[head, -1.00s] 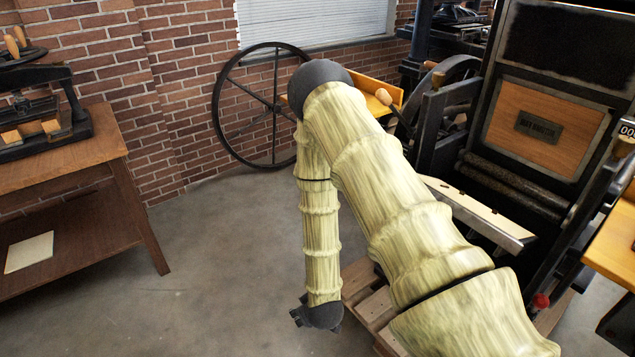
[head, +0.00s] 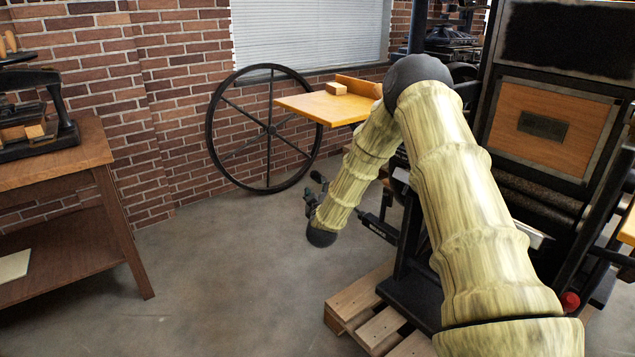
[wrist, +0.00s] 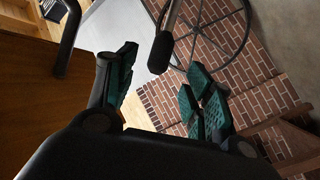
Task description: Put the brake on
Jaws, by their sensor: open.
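The press (head: 540,125) stands at the right in the head view, a black frame with a wooden panel. I cannot tell for sure which part is its brake. In the wrist view a metal rod with a black grip (wrist: 160,52) reaches down from the top, its end in the gap between my fingers and apart from them. My gripper (wrist: 160,92) is open and empty, with green-padded fingers either side. In the head view my gripper (head: 314,192) is left of the press, partly hidden by my arm. A short dark bar (head: 380,229) sits low on the press beside it.
A yellow board (head: 315,108) sticks out left behind my arm. A large spoked wheel (head: 211,142) stands by the brick wall. A wooden pallet (head: 350,300) lies under the press, and a wooden table (head: 65,165) is at left. The floor between is clear.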

